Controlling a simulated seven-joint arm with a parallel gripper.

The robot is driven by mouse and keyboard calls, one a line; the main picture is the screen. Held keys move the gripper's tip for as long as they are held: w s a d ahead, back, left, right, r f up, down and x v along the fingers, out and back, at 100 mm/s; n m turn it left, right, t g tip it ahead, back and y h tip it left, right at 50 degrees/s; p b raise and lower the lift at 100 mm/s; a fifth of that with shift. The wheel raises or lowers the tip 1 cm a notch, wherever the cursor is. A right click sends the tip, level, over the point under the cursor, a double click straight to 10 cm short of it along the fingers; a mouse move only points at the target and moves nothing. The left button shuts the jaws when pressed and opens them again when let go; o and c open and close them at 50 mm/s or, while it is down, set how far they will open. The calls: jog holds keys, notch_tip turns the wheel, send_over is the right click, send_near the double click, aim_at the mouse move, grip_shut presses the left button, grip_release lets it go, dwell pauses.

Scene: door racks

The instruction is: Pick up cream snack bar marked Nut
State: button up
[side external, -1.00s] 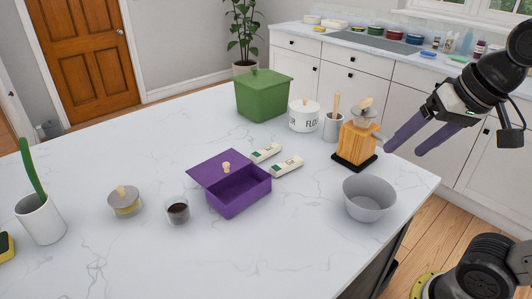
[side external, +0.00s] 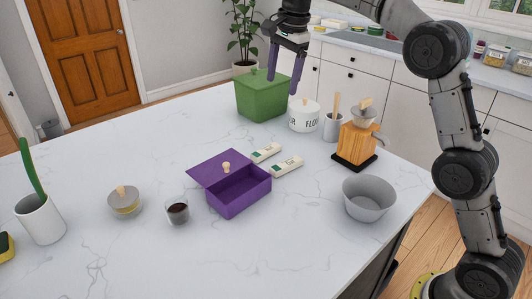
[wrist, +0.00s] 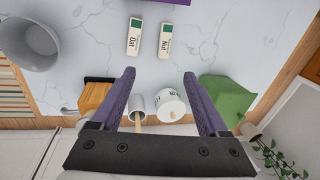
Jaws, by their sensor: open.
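The cream snack bar marked Nut (wrist: 165,40), with a green end, lies flat on the counter. In the side external view the Nut bar (side external: 266,153) is the one nearer the green box. A matching bar marked Oat (wrist: 134,37) lies beside it, apart from it; it also shows in the side view (side external: 287,166). My gripper (side external: 282,85) is open and empty, raised above the counter's far side near the green box and flour canister. In the wrist view both bars lie beyond my open fingertips (wrist: 158,75).
A purple box (side external: 240,197) with its lid askew stands next to the bars.

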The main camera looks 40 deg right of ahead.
jog(key=w+f+g, duration=0.1)
jog(key=w+f, duration=0.5)
jog(key=f, duration=0.4)
jog(key=g, duration=0.1)
send_over(266, 149)
notch_tip(266, 149, down, 7)
jog(key=shift+s+a, duration=0.1)
jog(key=shift+f, duration=3.25)
jog(key=shift+c, duration=0.3)
grip_shut()
